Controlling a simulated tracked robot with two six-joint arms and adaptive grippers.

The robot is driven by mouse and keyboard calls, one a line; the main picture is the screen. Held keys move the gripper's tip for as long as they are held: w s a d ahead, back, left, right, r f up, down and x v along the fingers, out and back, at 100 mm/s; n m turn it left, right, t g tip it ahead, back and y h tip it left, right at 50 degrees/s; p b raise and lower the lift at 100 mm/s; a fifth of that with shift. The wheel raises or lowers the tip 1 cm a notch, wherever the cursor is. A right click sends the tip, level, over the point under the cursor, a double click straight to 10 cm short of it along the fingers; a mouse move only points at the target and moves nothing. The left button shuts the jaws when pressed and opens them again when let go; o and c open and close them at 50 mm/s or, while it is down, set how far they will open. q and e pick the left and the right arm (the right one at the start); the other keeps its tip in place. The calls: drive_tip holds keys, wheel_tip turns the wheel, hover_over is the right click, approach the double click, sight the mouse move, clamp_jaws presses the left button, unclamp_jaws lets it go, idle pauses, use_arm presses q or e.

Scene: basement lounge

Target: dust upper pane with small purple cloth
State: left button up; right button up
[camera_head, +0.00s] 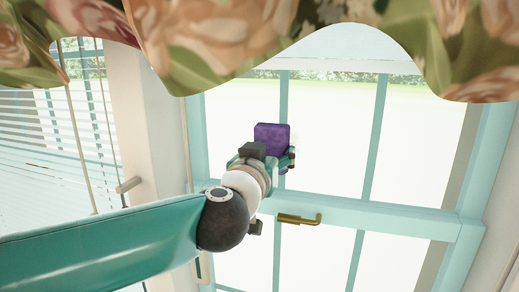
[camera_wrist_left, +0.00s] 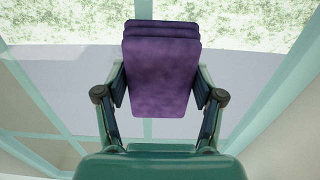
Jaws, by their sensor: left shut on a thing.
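The small purple cloth (camera_head: 272,137) shows in front of the window's upper pane (camera_head: 325,135), beside a vertical teal bar. It looks like a folded pad in the left wrist view (camera_wrist_left: 160,70). My left gripper (camera_head: 268,158) is shut on the cloth, with one finger on each side of it, which also shows in the left wrist view (camera_wrist_left: 160,98). I cannot tell whether the cloth touches the glass. My right gripper is in neither view.
A floral valance (camera_head: 215,40) hangs across the top. A brass latch (camera_head: 299,219) sits on the pale teal middle rail (camera_head: 385,217). Blinds (camera_head: 40,150) and cords hang at the left. A white post (camera_head: 150,130) stands between the windows.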

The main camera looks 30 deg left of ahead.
sight(302, 150)
use_arm(q)
drive_tip(key=shift+w+d+r+p, duration=0.1)
drive_tip(key=shift+w+d+p, duration=0.25)
drive_tip(key=shift+d, duration=0.6)
drive_tip(key=shift+w+d+f+p, duration=0.15)
drive_tip(key=shift+d+p, duration=0.35)
drive_tip(key=shift+d, duration=0.45)
drive_tip(key=shift+w+d+r+p, duration=0.15)
drive_tip(key=shift+w+d+p, duration=0.2)
drive_tip(key=shift+d, duration=0.6)
drive_tip(key=shift+s, duration=0.1)
drive_tip(key=shift+a, duration=0.1)
drive_tip(key=shift+s+a, duration=0.3)
drive_tip(key=shift+a, duration=0.95)
drive_tip(key=shift+s+a, duration=0.3)
drive_tip(key=shift+a, duration=0.95)
drive_tip(key=shift+s+a, duration=0.3)
drive_tip(key=shift+a, duration=0.95)
drive_tip(key=shift+s+a, duration=0.2)
drive_tip(key=shift+a, duration=0.6)
drive_tip(key=shift+s+a, duration=0.2)
drive_tip(key=shift+a, duration=0.55)
drive_tip(key=shift+s, duration=0.1)
drive_tip(key=shift+v, duration=2.9)
drive_tip(key=shift+s, duration=0.1)
